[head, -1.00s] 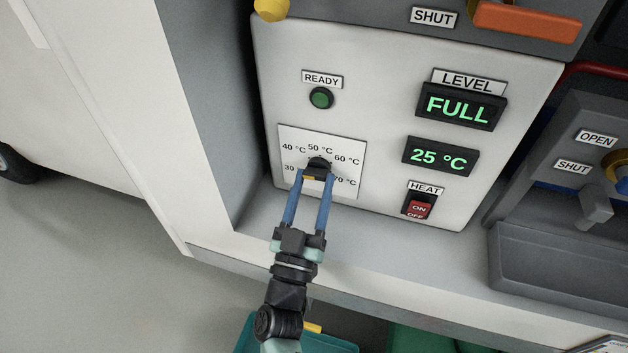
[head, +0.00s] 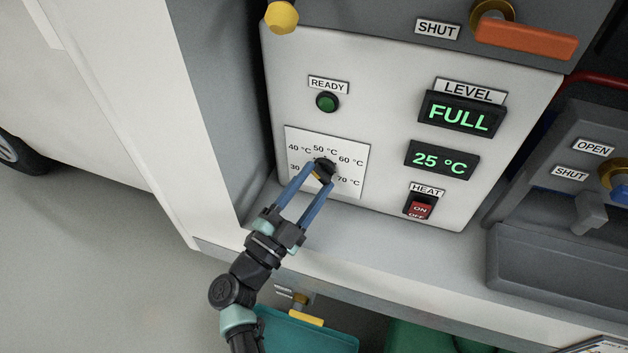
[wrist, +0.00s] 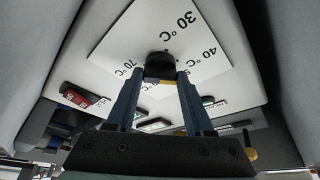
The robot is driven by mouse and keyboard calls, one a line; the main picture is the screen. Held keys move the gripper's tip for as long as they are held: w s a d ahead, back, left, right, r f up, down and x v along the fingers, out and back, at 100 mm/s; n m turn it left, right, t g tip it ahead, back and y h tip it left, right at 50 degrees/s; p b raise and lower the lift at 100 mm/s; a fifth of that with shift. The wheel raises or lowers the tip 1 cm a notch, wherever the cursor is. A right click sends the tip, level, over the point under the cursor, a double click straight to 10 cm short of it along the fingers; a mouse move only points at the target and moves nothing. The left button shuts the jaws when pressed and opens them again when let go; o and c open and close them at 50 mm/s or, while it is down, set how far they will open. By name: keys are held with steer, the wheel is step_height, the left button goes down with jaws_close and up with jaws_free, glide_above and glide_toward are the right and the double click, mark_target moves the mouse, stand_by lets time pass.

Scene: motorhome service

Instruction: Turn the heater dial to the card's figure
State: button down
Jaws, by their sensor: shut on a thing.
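The black heater dial (head: 325,168) sits on a white scale plate (head: 345,186) marked from 30 to 70 °C, with 40 °C upper left, 50 °C above and 60 °C at right. My gripper (head: 318,175) is shut on the dial, its blue fingers on either side, reaching in from the lower left. In the wrist view the dial (wrist: 160,66) is between the fingertips, with the 30 °C mark beyond it. The dial's pointer is too small to read. A card with a figure cannot be made out.
The panel has a green READY lamp (head: 327,102), a FULL level display (head: 458,114), a 25 °C display (head: 441,159) and a red HEAT switch (head: 420,207). An orange lever (head: 525,38) is above. A grey trough (head: 560,275) is at right. A teal container (head: 300,333) is below.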

steer(key=m, duration=0.2)
steer(key=m+g+p, duration=0.1)
steer(key=m, duration=0.1)
steer(key=m+g+p, duration=0.1)
steer(key=m, duration=0.1)
steer(key=shift+a+r, duration=0.15)
steer(key=shift+r, duration=0.15)
steer(key=shift+m+g+p, duration=0.8)
steer(key=shift+m+p, duration=0.1)
steer(key=shift+m, duration=0.5)
steer(key=shift+c, duration=1.4)
jaws_free()
steer(key=p+v, duration=0.2)
steer(key=v, duration=1.1)
steer(key=shift+s+r, duration=0.1)
